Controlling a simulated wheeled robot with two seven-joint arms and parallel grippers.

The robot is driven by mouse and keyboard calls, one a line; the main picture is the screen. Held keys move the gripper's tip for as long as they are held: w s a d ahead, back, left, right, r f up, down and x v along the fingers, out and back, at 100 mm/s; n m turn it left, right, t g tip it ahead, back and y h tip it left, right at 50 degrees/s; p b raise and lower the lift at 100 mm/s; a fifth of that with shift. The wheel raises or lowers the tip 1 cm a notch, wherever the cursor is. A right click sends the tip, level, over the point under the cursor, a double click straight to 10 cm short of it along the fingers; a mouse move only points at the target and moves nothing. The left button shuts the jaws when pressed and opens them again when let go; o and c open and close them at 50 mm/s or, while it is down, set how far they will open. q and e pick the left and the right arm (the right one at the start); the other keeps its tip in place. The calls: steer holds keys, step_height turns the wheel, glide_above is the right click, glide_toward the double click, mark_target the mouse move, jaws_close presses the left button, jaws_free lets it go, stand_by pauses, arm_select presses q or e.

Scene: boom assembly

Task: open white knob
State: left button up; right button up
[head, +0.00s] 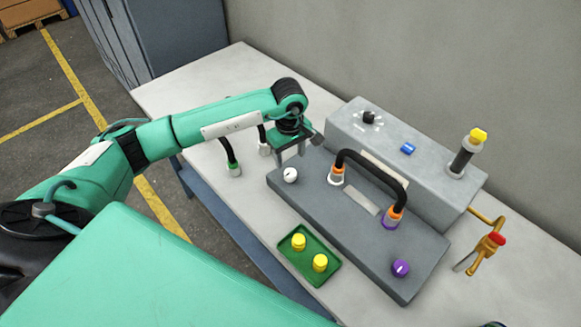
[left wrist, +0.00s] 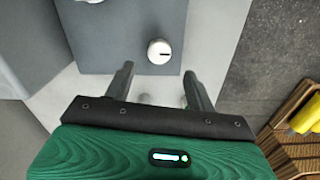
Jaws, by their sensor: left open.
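The white knob (head: 290,174) sits on the left end of the low dark grey box (head: 408,262). In the left wrist view the knob (left wrist: 158,51) is round, with a short dark mark across its face. My left gripper (head: 289,153) is open and points down just behind the knob. In the left wrist view its fingertips (left wrist: 158,72) are spread, with the knob beyond them, centred between the two. Nothing shows between the fingers, and they look apart from the knob. My right gripper does not show.
A black hose (head: 372,161) arches over the grey box, with a purple knob (head: 400,268) at its right end. A taller grey box (head: 430,165) stands behind. A green tray (head: 290,262) with yellow caps lies in front. A brass tap (head: 490,243) is at right.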

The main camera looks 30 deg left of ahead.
mark_target(291, 172)
arm_select(q)
step_height(291, 172, down, 6)
steer(key=shift+f+p, duration=0.1)
steer(key=shift+p, duration=0.85)
steer(key=shift+f, duration=0.8)
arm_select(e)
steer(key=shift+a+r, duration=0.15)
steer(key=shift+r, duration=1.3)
arm_select(q)
steer(key=c, duration=1)
steer(key=shift+w+f+n+b, duration=0.1)
steer(key=shift+n+b, duration=0.5)
steer(key=shift+b, duration=0.15)
steer(key=shift+n+b, duration=2.7)
steer(key=shift+n, duration=0.6)
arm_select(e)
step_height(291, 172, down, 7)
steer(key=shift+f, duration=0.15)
